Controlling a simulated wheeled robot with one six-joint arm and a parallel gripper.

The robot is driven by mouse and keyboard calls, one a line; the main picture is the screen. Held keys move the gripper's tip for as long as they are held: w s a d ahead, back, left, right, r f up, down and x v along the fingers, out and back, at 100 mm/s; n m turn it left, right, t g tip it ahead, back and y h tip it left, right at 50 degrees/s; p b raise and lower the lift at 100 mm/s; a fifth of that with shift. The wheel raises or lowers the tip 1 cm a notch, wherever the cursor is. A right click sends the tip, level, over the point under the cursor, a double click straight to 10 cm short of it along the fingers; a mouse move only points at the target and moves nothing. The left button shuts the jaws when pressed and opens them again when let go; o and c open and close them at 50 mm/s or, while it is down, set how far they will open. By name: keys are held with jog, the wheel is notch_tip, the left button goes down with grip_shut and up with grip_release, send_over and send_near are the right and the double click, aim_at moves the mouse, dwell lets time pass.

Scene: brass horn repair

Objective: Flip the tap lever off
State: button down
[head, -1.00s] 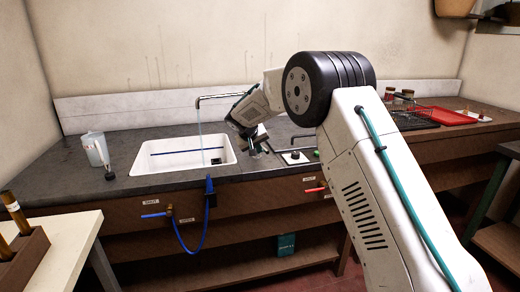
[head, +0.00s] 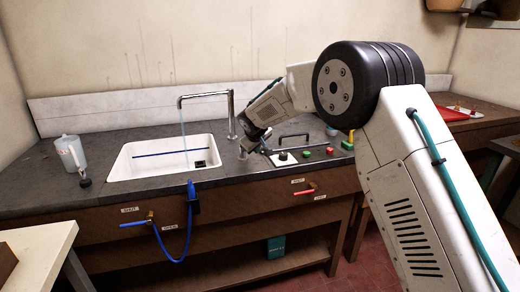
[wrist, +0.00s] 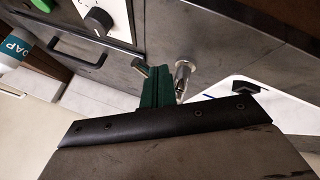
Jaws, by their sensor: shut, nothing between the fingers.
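A chrome tap (head: 231,112) stands behind the right end of the white sink (head: 126,172). A thin blue stream (head: 182,125) falls from its spout. My gripper (head: 258,145) is low over the counter, just right of the tap column. In the wrist view my gripper's green fingers (wrist: 153,82) are shut with nothing between them. A small upright chrome fitting (wrist: 183,72) stands close to their right; I cannot tell whether they touch. I cannot clearly make out a lever on the tap, as my gripper is close to that area.
A white panel with a black knob (head: 284,158) and a dark bar handle (head: 293,136) lie right of my gripper. Blue (head: 133,224) and red (head: 304,192) valve handles are on the counter front. A clear jug (head: 70,154) stands left of the sink.

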jog(key=shift+w+d, duration=0.2)
jog(key=shift+d, duration=0.1)
dwell(0.4)
jog(key=shift+s, duration=0.2)
jog(key=shift+s+a, duration=0.35)
jog(key=shift+s, duration=0.25)
jog(key=shift+s+a, duration=0.35)
jog(key=shift+s, duration=0.25)
jog(key=v, duration=1)
jog(key=shift+s+d, duration=0.25)
jog(key=shift+s, duration=0.1)
jog(key=shift+f, duration=0.15)
